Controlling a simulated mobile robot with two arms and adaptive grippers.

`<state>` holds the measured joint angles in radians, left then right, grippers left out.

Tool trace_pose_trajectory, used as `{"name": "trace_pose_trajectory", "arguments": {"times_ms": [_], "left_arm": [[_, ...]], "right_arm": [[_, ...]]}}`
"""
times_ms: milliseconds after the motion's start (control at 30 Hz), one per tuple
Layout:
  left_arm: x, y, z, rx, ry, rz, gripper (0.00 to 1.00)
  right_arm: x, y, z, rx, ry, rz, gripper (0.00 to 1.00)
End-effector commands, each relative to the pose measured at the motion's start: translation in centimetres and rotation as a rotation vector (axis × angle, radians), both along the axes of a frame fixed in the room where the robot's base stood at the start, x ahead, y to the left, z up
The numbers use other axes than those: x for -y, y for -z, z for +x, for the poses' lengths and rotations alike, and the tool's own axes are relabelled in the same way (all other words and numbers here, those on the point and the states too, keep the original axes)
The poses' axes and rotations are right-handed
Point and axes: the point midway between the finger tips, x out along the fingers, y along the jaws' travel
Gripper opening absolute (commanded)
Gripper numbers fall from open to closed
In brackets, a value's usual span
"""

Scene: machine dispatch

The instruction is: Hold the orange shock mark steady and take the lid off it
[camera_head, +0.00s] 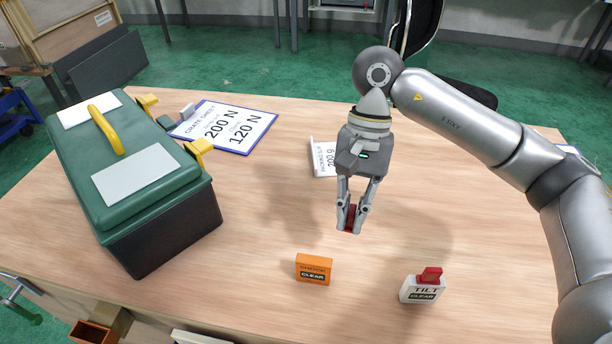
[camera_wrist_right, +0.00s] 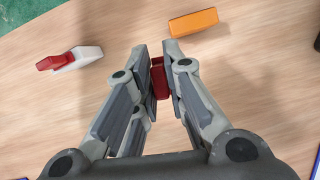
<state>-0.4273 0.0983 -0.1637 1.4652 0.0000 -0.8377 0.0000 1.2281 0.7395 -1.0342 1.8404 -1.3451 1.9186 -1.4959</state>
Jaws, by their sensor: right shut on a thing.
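The orange shock mark (camera_head: 313,268) stands on the table near the front, its dark label reading CLEAR. No red piece sits on its top. It also shows in the wrist view (camera_wrist_right: 193,22), apart from my gripper. My right gripper (camera_head: 351,222) points down above the table, behind the orange mark, shut on a small red lid (camera_head: 350,215). The red lid also shows between the fingertips in the wrist view (camera_wrist_right: 159,78). My left gripper is not in view.
A white tilt mark (camera_head: 422,291) with a red lid (camera_head: 431,274) stands to the right of the orange mark. A green crate (camera_head: 166,216) with a yellow handle stands at left. A crate sheet (camera_head: 236,128) and a white card (camera_head: 325,159) lie behind.

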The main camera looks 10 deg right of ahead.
Motion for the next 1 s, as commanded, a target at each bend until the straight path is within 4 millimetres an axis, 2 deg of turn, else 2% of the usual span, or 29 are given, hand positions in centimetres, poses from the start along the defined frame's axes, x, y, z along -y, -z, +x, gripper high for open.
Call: {"name": "trace_pose_trajectory", "arguments": {"times_ms": [400,700,833,1000], "left_arm": [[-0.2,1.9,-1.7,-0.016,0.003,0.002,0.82],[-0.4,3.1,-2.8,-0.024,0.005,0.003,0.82],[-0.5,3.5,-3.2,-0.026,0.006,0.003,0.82],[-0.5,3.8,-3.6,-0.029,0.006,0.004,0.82]], "right_arm": [[-3.3,0.6,2.2,0.002,0.662,-0.002,0.00],[-4.9,0.3,4.1,0.002,1.155,0.002,0.00],[-5.4,0.1,4.7,-0.002,1.314,0.009,0.00],[-5.6,-0.1,5.1,-0.005,1.432,0.017,0.00]]}}
